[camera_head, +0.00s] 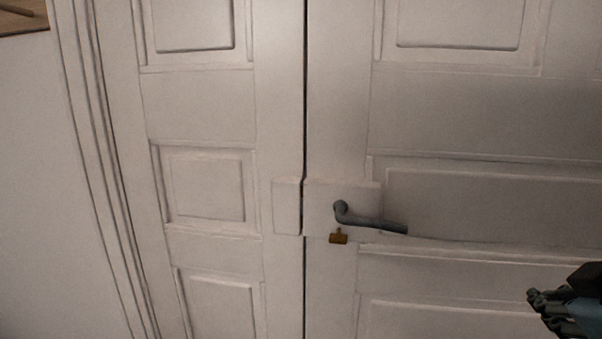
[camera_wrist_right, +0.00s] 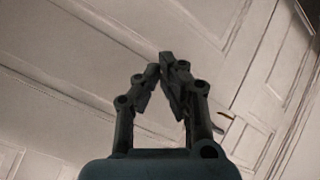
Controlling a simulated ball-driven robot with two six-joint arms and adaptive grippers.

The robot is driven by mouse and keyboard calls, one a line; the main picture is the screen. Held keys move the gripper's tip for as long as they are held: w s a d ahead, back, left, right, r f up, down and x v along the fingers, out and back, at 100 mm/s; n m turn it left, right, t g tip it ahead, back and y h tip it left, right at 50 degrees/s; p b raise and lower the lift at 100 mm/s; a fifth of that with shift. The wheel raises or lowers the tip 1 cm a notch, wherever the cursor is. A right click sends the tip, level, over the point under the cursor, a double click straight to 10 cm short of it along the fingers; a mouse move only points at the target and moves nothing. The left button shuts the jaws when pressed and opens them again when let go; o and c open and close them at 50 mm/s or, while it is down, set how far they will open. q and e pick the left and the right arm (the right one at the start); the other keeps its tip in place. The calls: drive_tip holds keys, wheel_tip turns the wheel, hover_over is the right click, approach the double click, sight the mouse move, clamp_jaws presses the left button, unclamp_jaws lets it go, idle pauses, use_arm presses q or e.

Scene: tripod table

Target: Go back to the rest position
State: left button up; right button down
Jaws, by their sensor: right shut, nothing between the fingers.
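My right gripper (camera_head: 536,299) is at the lower right edge of the head view, in front of the white door and apart from the handle. In the right wrist view, its two fingers (camera_wrist_right: 163,75) come together at the tips with nothing between them. My left gripper is not in the head view.
A white panelled double door (camera_head: 440,115) fills most of the head view, its leaves meeting at a narrow dark gap. A dark lever handle (camera_head: 368,219) is on the right leaf, with a small brass piece (camera_head: 338,237) below it. A plain wall (camera_head: 40,180) is at left.

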drive_tip(key=s+a+f+m+g+y, duration=0.1)
drive_tip(key=s+a+f+m+g, duration=0.15)
drive_tip(key=s+f, duration=0.4)
drive_tip(key=s+a+f+m+g+y, duration=0.1)
drive_tip(key=s+a+f+g, duration=0.25)
drive_tip(key=s, duration=0.65)
drive_tip(key=s+d+f+g+b, duration=0.1)
drive_tip(key=s+f+b, duration=0.15)
drive_tip(key=f, duration=1.35)
drive_tip(key=s+d+f+g+b, duration=0.1)
drive_tip(key=s+f, duration=0.2)
drive_tip(key=f, duration=1.4)
drive_tip(key=s+f+g+b, duration=0.1)
drive_tip(key=s+f+b, duration=0.1)
drive_tip(key=s+f, duration=1.2)
drive_tip(key=s, duration=0.3)
drive_tip(key=shift+s+d+g, duration=0.25)
drive_tip(key=shift+d+g, duration=0.05)
drive_tip(key=shift+d, duration=0.1)
drive_tip(key=shift+f+m, duration=0.1)
drive_tip(key=shift+m, duration=0.15)
